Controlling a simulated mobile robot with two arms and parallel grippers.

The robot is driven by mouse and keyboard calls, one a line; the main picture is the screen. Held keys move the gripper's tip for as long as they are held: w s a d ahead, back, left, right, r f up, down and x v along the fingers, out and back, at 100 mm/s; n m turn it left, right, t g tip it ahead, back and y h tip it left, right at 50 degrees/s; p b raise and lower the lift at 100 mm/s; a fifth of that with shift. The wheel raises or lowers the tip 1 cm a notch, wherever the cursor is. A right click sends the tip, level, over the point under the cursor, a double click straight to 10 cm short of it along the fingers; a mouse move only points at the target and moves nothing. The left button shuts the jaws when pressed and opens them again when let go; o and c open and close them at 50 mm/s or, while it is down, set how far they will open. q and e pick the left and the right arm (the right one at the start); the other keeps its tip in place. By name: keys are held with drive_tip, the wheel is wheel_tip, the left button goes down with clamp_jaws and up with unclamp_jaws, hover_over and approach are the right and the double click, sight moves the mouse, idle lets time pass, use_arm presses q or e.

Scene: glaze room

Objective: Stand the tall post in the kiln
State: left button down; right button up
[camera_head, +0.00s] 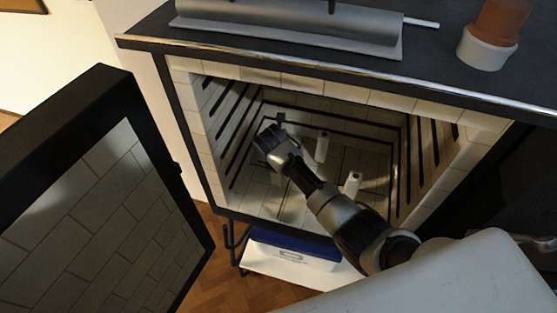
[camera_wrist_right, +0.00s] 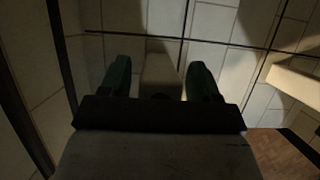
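The kiln (camera_head: 192,100) stands open in the head view, with pale brick walls and dark element lines. My right gripper (camera_head: 268,138) reaches into its left part, fingers pointing down. In the right wrist view the gripper (camera_wrist_right: 159,80) has a pale post (camera_wrist_right: 160,68) between its fingers, with a narrow gap visible on each side, so it looks open around it. Two other pale posts stand on the kiln floor: one farther back (camera_head: 321,146) and one nearer the front (camera_head: 352,183). Their heights are hard to compare. My left gripper is out of view.
The kiln door (camera_head: 90,200) is swung open at left. On the dark top (camera_head: 140,42) lie a grey trough-like piece (camera_head: 290,35) and stacked terracotta and white pots (camera_head: 490,45). A blue item (camera_head: 295,243) sits on a low shelf below the opening.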

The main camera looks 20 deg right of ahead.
drive_tip(key=v, duration=1.2)
drive_tip(key=shift+d+r, duration=0.1)
